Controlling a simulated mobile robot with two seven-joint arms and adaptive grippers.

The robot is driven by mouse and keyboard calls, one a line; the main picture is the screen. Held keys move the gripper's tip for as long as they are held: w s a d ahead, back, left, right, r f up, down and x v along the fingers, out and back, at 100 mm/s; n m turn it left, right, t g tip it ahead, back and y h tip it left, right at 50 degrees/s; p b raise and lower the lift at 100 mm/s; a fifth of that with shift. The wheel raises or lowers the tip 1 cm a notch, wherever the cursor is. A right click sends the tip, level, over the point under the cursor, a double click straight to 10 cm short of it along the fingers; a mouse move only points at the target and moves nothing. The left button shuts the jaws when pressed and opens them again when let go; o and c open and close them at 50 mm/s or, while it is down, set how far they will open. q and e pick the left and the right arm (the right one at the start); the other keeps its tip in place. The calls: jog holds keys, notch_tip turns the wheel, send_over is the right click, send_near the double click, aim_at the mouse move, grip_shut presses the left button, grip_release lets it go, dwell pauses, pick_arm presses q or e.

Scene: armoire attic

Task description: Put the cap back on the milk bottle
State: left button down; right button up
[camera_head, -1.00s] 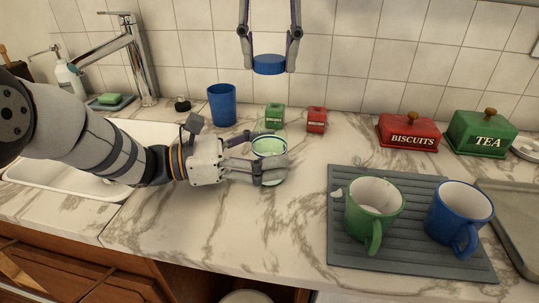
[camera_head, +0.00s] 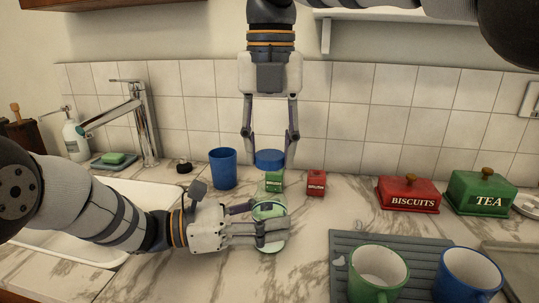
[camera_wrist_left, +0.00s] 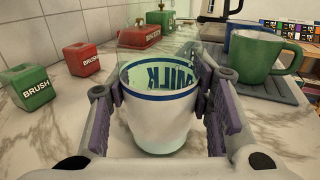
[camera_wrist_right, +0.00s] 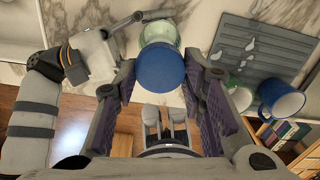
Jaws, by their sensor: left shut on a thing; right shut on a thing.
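The milk bottle (camera_head: 268,210), clear glass with a pale green look, stands upright on the marble counter. My left gripper (camera_head: 262,230) is shut around its side. In the left wrist view the bottle (camera_wrist_left: 160,125) shows a white lower part and the blue letters MILK between the fingers. The blue cap (camera_head: 270,159) is held by my right gripper (camera_head: 270,148), which points down with a finger on either side. The cap is above the bottle and apart from it. In the right wrist view the cap (camera_wrist_right: 160,68) covers part of the bottle (camera_wrist_right: 160,33) below.
A blue cup (camera_head: 223,169), a green brush box (camera_head: 274,181) and a red brush box (camera_head: 316,183) stand behind the bottle. Green (camera_head: 378,270) and blue (camera_head: 467,275) mugs are on a grey drying mat (camera_head: 345,240). Biscuits and tea dishes sit at right. The sink is at left.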

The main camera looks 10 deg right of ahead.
aim_at(270, 214)
jog(key=shift+f, duration=0.45)
jog(key=shift+f, duration=0.9)
jog(key=shift+f, duration=0.55)
